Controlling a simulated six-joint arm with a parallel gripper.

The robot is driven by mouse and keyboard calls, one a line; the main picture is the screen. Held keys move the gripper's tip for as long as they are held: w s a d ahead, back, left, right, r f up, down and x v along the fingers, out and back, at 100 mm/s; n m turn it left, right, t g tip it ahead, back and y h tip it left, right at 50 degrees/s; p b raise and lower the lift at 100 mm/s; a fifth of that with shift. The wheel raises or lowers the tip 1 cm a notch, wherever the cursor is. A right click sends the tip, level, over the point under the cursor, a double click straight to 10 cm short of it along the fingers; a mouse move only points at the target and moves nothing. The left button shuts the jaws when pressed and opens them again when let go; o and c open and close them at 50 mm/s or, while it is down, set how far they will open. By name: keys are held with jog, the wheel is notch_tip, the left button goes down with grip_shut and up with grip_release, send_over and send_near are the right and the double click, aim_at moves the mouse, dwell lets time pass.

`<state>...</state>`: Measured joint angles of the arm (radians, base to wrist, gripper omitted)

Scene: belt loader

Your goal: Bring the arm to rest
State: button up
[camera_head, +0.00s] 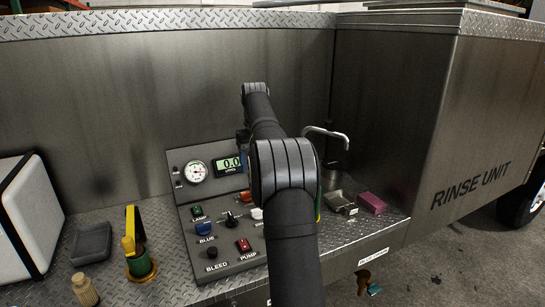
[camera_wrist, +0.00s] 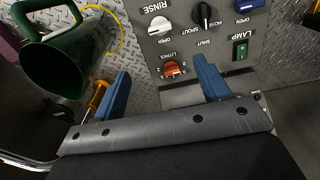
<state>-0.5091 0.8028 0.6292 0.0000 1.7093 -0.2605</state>
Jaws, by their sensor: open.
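My gripper (camera_wrist: 162,78) shows in the wrist view with two blue fingers spread apart and nothing between them. It is over the control panel (camera_wrist: 180,50), near the orange LITRES knob (camera_wrist: 173,70), which shows between and beyond the fingers. I cannot tell whether a finger touches the panel. In the head view my arm reaches forward over the panel (camera_head: 225,262) and hides most of the gripper and part of the panel's right side.
A green jug (camera_wrist: 62,62) is left of the fingers in the wrist view. In the head view, the display (camera_head: 230,164) reads 0.0. A yellow-handled fitting (camera_head: 135,245) and grey tray (camera_head: 92,243) stand left; a metal dish (camera_head: 340,203), pink block (camera_head: 371,203) and spout (camera_head: 328,134) are right.

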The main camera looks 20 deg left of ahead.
jog(key=shift+f, duration=0.1)
notch_tip(320, 180, down, 17)
jog(key=shift+f, duration=0.15)
dwell(0.4)
dwell(0.4)
